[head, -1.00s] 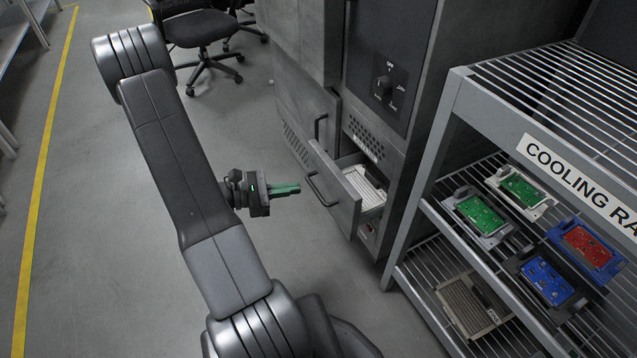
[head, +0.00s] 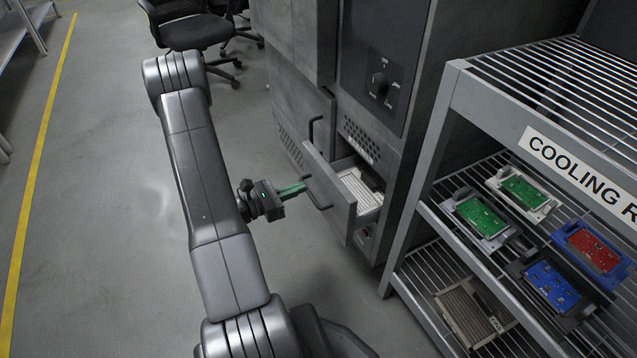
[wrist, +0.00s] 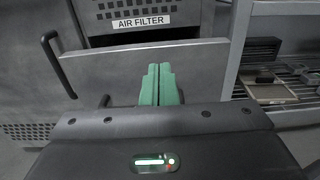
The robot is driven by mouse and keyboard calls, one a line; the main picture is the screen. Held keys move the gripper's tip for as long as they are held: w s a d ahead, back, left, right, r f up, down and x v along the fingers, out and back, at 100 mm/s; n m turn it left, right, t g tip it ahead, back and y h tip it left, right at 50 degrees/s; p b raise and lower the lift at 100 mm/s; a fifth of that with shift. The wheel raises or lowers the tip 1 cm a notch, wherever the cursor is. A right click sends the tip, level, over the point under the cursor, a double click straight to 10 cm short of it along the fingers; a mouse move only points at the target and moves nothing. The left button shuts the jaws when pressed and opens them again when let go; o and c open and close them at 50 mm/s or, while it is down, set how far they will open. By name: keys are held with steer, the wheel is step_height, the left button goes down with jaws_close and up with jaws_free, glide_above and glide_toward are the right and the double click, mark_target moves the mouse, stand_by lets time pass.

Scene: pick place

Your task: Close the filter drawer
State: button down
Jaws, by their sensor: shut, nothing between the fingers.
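The filter drawer (head: 332,196) is a grey drawer low in the grey machine. It stands pulled out, with a pale filter (head: 360,188) inside. Its dark bar handle (head: 317,188) is on the front. My gripper (head: 300,187) has green fingers that are shut and empty. The fingertips are at the drawer front beside the handle; I cannot tell whether they touch it. In the wrist view the gripper (wrist: 160,72) points at the grey drawer front (wrist: 205,65), below the AIR FILTER label (wrist: 141,22). The handle is mostly hidden there behind the gripper.
A cooling rack (head: 455,100) with several circuit boards on trays stands close to the right of the machine. Another grey panel with a handle (head: 314,130) is left of the drawer. Office chairs (head: 195,32) stand at the back. The floor at left is clear.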

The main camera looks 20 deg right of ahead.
mark_target(329, 177)
steer(key=shift+w+d+b, duration=0.15)
steer(key=shift+d+b, duration=0.2)
steer(key=shift+d, duration=1.4)
steer(key=shift+w+d+b, duration=0.1)
steer(key=shift+d+b, duration=0.25)
steer(key=shift+d, duration=1.35)
steer(key=d, duration=0.7)
steer(key=w+d+b, duration=0.1)
steer(key=d, duration=0.3)
steer(key=shift+d+r, duration=0.1)
steer(key=shift+d, duration=0.05)
